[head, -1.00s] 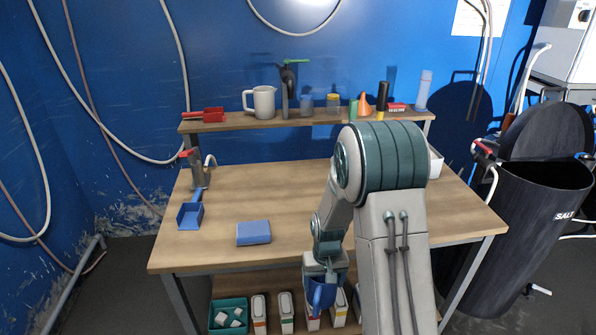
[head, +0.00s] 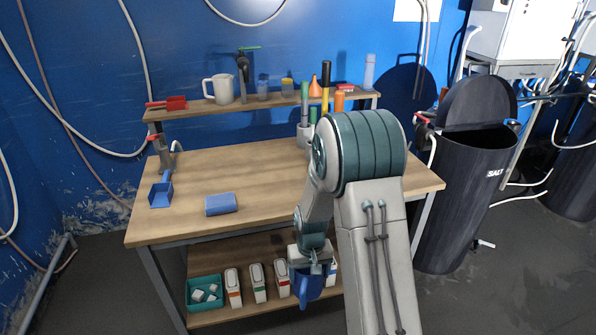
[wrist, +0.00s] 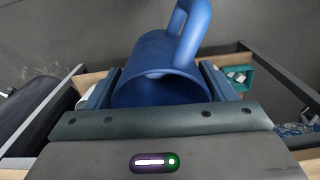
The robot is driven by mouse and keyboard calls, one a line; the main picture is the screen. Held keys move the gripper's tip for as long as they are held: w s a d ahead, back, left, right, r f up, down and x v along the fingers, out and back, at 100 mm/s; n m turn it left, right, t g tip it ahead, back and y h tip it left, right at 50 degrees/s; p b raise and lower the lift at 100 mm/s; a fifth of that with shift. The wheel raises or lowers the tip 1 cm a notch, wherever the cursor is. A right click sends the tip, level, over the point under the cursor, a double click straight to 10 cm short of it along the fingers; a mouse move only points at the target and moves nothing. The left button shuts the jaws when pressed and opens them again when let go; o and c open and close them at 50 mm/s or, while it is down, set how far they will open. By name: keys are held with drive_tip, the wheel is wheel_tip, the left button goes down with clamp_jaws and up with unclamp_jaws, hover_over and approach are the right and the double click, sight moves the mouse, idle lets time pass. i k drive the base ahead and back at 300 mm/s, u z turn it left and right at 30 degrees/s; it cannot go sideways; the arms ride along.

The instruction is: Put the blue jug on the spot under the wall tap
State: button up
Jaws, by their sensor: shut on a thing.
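The blue jug (head: 308,286) hangs in my gripper (head: 314,262), in front of the table's front edge and below the height of its top. In the wrist view the jug (wrist: 158,68) sits between the two fingers, with its open mouth and its handle in sight. My gripper (wrist: 158,92) is shut on it. A dark tap-like fitting with a green lever (head: 243,66) stands at the back shelf. Another fitting with a red lever (head: 160,150) is at the table's back left. I cannot tell which is the wall tap; no marked spot is clear.
The wooden table (head: 265,165) has clear room in its middle. A blue sponge-like block (head: 221,204) and a blue scoop (head: 161,194) lie on its left. The lower shelf holds a teal bin (head: 205,292) and several white bottles. A black salt bin (head: 465,190) stands right of the table.

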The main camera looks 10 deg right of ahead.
sight(256, 161)
drive_tip(key=z, duration=1.6)
drive_tip(key=i, duration=0.95)
drive_tip(key=u, duration=1.9)
